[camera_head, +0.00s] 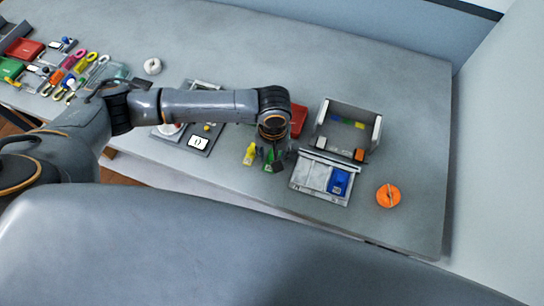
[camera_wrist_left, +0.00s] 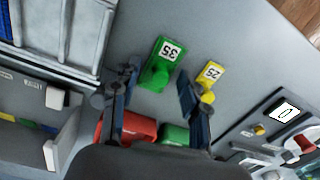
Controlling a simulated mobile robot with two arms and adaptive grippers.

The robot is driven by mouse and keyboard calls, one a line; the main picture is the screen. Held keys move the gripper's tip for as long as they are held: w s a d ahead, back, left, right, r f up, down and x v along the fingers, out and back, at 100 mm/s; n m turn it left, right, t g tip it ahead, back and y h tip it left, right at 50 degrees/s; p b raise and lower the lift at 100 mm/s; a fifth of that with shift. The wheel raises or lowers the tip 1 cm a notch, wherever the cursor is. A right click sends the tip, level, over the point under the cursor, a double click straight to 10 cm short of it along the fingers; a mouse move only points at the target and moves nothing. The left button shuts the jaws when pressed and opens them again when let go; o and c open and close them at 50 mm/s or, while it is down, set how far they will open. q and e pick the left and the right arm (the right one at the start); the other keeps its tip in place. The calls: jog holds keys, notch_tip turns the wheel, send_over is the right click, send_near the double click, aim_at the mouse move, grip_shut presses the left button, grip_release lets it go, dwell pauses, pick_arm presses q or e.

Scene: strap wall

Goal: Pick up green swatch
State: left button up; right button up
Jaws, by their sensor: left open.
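The green swatch (camera_wrist_left: 163,62), a flat green tag with a white "35" label and a raised green knob, lies on the grey table. It shows only in part in the head view (camera_head: 271,167), below my gripper. My left gripper (camera_wrist_left: 156,88) is open. In the left wrist view its two fingers stand on either side of the swatch's knob end, with nothing held. In the head view my left gripper (camera_head: 273,151) points down over the swatch; its height above the table is hard to tell. My right gripper is not in view.
A yellow "25" tag (camera_head: 250,153) lies close beside the swatch. A grey compartment tray (camera_head: 320,197) with a blue item stands to the right, before an open grey bin (camera_head: 347,108). A red block (camera_head: 299,119) sits behind the gripper. An orange disc (camera_head: 388,195) lies far right.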

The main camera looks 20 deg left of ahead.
pick_arm(q)
grip_shut()
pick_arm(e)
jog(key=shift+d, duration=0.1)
